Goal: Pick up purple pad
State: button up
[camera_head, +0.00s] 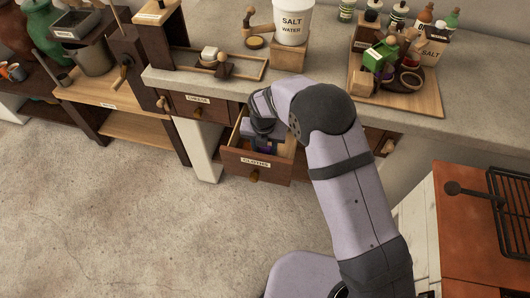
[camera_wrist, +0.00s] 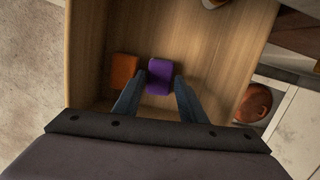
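The purple pad (camera_wrist: 160,78) lies on the floor of the open wooden drawer, beside an orange pad (camera_wrist: 124,72) on its left in the wrist view. My gripper (camera_wrist: 160,80) points down into the drawer, open, with one fingertip on each side of the purple pad's near part. I cannot tell whether the fingers touch it. In the head view the drawer labelled "CLOTHS" (camera_head: 236,162) is pulled out, and my gripper (camera_head: 264,146) reaches into it. A bit of purple (camera_head: 264,150) shows beneath the gripper there.
A closed drawer (camera_head: 205,110) is to the left. Above is the counter with a salt water bucket (camera_head: 292,22) and a wooden tray (camera_head: 425,98) of bottles and small items. The floor is clear.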

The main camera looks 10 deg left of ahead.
aim_at(265, 152)
jog(key=shift+w+f, duration=0.1)
jog(key=shift+f, duration=0.8)
jog(key=c, duration=0.7)
jog(key=shift+r, duration=0.2)
notch_tip(265, 152, up, 10)
jog(key=shift+f, duration=0.15)
jog(key=shift+o, duration=0.4)
